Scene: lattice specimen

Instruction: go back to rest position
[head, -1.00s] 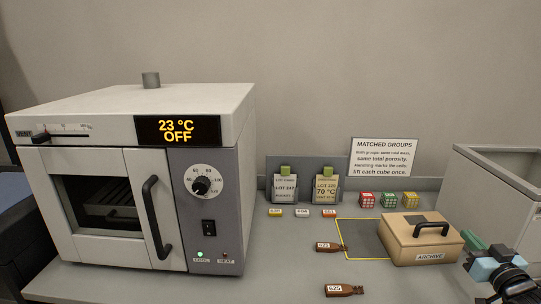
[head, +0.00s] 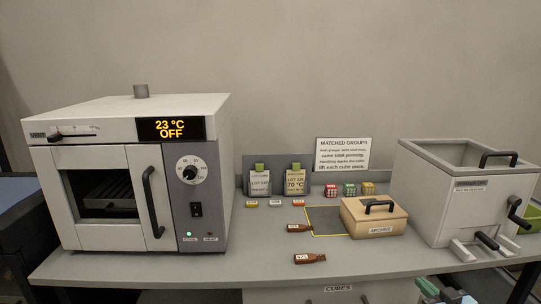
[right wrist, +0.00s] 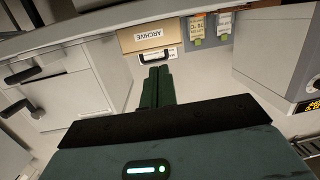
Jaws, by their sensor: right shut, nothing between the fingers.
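My right gripper (head: 428,288) shows at the bottom right of the head view, in front of and below the bench's front edge, apart from everything on the bench. In the right wrist view its green fingers (right wrist: 157,88) are together with nothing between them. The tan archive box (head: 374,216) stands closed on the bench with its black handle up, and it also shows beyond the fingers in the right wrist view (right wrist: 150,36). My left gripper is not in view.
The oven (head: 130,180) stands at the left, reading 23 °C OFF. A grey bin (head: 455,200) stands at the right. Two brown bottles (head: 310,258) lie near the bench's front (head: 250,268). Several coloured cubes (head: 349,190) sit at the back. Drawers (head: 340,296) are below.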

